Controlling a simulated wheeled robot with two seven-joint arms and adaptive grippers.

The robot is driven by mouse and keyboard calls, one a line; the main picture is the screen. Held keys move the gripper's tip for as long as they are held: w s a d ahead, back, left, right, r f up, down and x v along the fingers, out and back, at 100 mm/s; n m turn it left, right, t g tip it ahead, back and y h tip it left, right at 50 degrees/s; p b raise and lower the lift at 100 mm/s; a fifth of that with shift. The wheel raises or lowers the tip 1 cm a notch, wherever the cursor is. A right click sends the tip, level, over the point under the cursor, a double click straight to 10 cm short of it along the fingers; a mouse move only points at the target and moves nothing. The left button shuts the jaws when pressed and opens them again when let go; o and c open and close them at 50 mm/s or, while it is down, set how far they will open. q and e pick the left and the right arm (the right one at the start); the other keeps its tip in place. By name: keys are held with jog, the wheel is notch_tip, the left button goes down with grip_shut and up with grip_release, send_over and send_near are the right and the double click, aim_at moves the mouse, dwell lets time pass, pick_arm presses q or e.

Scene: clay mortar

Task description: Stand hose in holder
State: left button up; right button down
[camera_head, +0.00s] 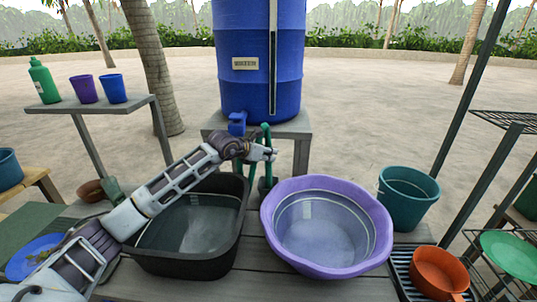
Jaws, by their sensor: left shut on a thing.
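A green hose (266,134) stands roughly upright behind the two basins, in front of the blue barrel's stand. My left gripper (268,154) reaches in from the left over the black basin and is shut on the hose. A dark green base (266,184) shows low behind the gap between the basins; it may be the holder, but the basin rims partly hide it. I cannot tell whether the hose's lower end sits in it. My right gripper is not in view.
A black basin (150,262) and a purple basin (380,226) with water stand on the table. A blue barrel (243,45) with a tap (237,122) stands behind. A teal bucket (406,205) and an orange bowl (438,270) are at right. Cups and a green bottle (43,82) stand at left.

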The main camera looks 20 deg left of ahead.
pick_arm(q)
jog(key=o, duration=1.8)
jog(key=shift+s, duration=0.1)
jog(key=v, duration=0.3)
jog(key=r+v, duration=0.1)
jog(key=v, duration=0.2)
jog(key=w+v, duration=0.1)
jog(key=v, duration=0.3)
jog(key=shift+r, duration=0.35)
jog(key=shift+d+f, duration=0.1)
jog(key=shift+d, duration=0.05)
dwell(0.6)
